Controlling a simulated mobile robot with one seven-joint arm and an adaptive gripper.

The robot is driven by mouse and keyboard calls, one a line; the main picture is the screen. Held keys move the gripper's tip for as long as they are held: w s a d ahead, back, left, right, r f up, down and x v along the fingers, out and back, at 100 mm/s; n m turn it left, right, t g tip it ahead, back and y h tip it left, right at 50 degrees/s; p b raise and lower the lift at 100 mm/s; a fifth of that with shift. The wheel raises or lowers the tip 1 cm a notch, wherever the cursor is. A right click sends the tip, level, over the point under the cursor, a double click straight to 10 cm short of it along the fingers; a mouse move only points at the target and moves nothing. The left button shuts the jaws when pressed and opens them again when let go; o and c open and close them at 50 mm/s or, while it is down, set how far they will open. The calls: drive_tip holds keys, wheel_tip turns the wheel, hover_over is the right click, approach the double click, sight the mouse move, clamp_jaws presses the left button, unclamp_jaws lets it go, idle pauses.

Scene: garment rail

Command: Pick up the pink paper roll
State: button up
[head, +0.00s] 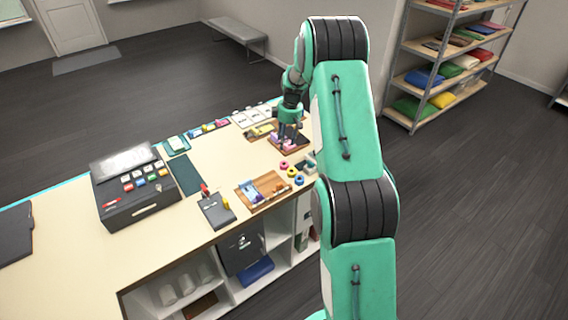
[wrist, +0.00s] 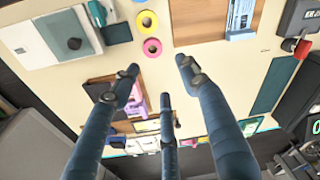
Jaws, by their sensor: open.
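The pink paper roll (head: 283,165) is a small ring on the counter, the farthest in a short row with a yellow roll (head: 291,172) and a blue roll (head: 299,180). In the wrist view the pink roll (wrist: 153,46) shows whole, with its hole facing up, just beyond the gap between the fingertips. The yellow roll (wrist: 147,19) lies above it there. My gripper (wrist: 158,72) has its dark fingers spread, with nothing between them. In the head view my gripper (head: 289,136) is over the small brown tray, beyond the pink roll and apart from it.
The brown tray (head: 296,150) holds pink and purple items beside the roll. A wooden board (head: 248,198) with blue-and-white items, a card terminal (head: 217,211) and a black cash register (head: 133,187) stand on the counter. Bare counter lies left of the rolls.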

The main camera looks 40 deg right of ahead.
drive_tip(key=shift+w+d+f, duration=0.1)
drive_tip(key=shift+d+f, duration=0.65)
drive_tip(key=shift+f, duration=0.15)
drive_tip(key=shift+f, duration=0.1)
drive_tip(key=p, duration=0.1)
hover_over(284, 164)
drive_tip(key=shift+d+f, duration=0.15)
drive_tip(key=shift+f, duration=1.95)
drive_tip(key=shift+d+f, duration=0.15)
drive_tip(key=shift+f, duration=1.9)
drive_tip(key=shift+f, duration=0.15)
drive_tip(key=shift+w+a+f+p, duration=0.1)
drive_tip(key=shift+f+p, duration=0.35)
drive_tip(key=shift+f, duration=2)
drive_tip(key=c, duration=0.8)
